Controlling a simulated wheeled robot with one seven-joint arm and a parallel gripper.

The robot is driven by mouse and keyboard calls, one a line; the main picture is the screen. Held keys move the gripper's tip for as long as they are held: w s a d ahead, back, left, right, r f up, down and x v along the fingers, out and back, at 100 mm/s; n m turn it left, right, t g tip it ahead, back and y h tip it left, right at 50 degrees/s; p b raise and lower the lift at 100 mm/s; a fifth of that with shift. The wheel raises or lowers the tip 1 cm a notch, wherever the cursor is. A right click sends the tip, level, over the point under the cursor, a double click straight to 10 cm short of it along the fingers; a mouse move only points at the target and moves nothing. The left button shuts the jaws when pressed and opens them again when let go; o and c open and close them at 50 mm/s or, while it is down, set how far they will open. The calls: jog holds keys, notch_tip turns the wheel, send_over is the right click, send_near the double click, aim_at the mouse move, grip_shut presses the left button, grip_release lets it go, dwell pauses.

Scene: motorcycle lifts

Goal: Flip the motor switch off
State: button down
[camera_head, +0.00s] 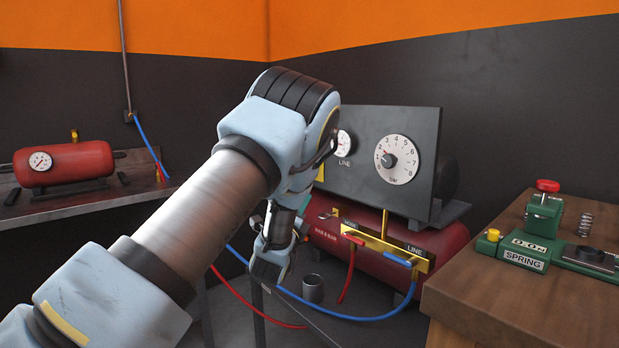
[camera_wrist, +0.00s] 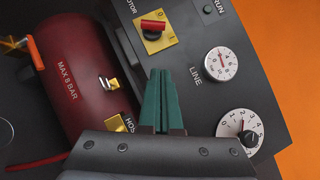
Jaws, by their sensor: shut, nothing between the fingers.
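The motor switch (camera_wrist: 153,27) is a red lever on a yellow square plate, on a dark panel in the wrist view. Its "MOTOR" label is partly cut off at the top edge. My gripper (camera_wrist: 161,74) has its green fingers together and empty, pointing toward the switch; its tips appear just below the plate, apart from the lever. In the head view my arm hides most of the switch's area, and I cannot make out the fingertips clearly.
The panel (camera_head: 425,135) carries a LINE gauge (camera_wrist: 220,65) and a bar dial (camera_wrist: 240,128). It stands above a red tank (camera_head: 368,232) with a brass fitting and red and blue hoses. A wooden bench (camera_head: 520,305) holding a green spring device stands right.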

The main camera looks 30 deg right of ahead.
jog(key=w+d+r+p, duration=0.3)
jog(key=w+d, duration=0.3)
jog(key=w, duration=0.3)
jog(key=shift+d+r, duration=0.2)
jog(key=shift+r, duration=0.5)
jog(key=shift+w+r+n+y, duration=0.1)
jog(key=shift+r+n+y, duration=0.25)
jog(key=shift+n, duration=0.35)
jog(key=shift+r+n+y, duration=0.2)
jog(key=shift+n+y, duration=0.25)
jog(key=shift+n, duration=0.25)
jog(key=n+g+y, duration=0.1)
jog(key=n, duration=0.1)
jog(key=w+r+n+g+y+p, duration=0.1)
jog(key=n, duration=0.1)
jog(key=r+n+g+y, duration=0.1)
jog(key=n, duration=0.2)
jog(key=shift+w+a+r+g, duration=0.15)
jog(key=shift+w+g, duration=0.25)
jog(key=shift+w+r, duration=0.1)
jog(key=shift+w, duration=0.05)
